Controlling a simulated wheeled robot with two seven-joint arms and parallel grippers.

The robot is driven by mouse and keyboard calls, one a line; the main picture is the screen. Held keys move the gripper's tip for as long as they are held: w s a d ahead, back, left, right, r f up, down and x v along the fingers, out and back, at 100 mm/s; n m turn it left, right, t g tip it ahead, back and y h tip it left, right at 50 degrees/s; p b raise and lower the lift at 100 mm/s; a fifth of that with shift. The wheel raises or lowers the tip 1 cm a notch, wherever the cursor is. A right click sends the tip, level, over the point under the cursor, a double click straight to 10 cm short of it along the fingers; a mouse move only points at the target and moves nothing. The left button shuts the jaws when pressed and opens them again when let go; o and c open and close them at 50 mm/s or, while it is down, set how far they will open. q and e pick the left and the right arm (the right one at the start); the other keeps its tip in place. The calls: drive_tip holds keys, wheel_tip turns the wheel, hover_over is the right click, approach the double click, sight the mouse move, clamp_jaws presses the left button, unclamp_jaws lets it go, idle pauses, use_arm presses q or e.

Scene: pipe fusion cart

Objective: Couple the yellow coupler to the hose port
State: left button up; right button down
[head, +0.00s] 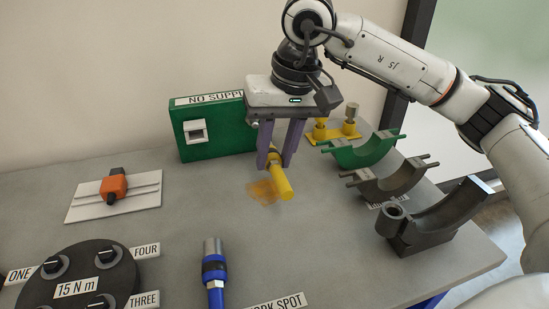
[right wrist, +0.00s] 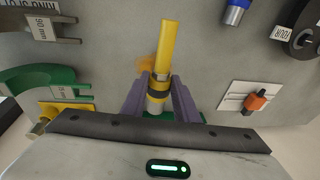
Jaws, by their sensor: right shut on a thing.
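My right gripper (head: 277,163) is shut on the yellow coupler (head: 282,182), a yellow cylinder with a metal and dark-banded end. It is held tilted above the table, its yellow end reaching out beyond the fingers. In the right wrist view the coupler (right wrist: 166,52) sticks out from between the purple fingers (right wrist: 159,92). A blue fitting with a bare metal end (head: 214,268), possibly the hose port, is at the table's front, apart from the coupler. It also shows in the right wrist view (right wrist: 236,13). My left gripper is not in view.
A green box (head: 213,130) stands at the back. A yellow stand (head: 335,132) and several curved saddles, one green (head: 366,153), are to the right. An orange valve (head: 114,186) and a round dial plate (head: 78,285) are left. The middle table (head: 180,215) is mostly clear.

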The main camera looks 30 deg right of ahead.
drive_tip(key=shift+r, duration=0.1)
idle(0.3)
drive_tip(key=shift+w+d+p, duration=0.2)
drive_tip(key=shift+w, duration=0.55)
drive_tip(key=shift+w+d+p, duration=0.15)
drive_tip(key=shift+w+p, duration=0.05)
drive_tip(key=shift+w, duration=0.55)
drive_tip(key=shift+w+d+p, duration=0.25)
drive_tip(key=shift+w+p, duration=0.05)
drive_tip(key=shift+w, duration=0.9)
drive_tip(key=shift+d, duration=0.1)
drive_tip(key=shift+w+d+p, duration=0.25)
drive_tip(key=shift+w+p, duration=0.35)
drive_tip(key=shift+w, duration=0.4)
drive_tip(key=shift+w+d+p, duration=0.2)
drive_tip(key=shift+w+p, duration=0.35)
drive_tip(key=shift+w, duration=0.45)
drive_tip(key=c, duration=1.3)
unclamp_jaws()
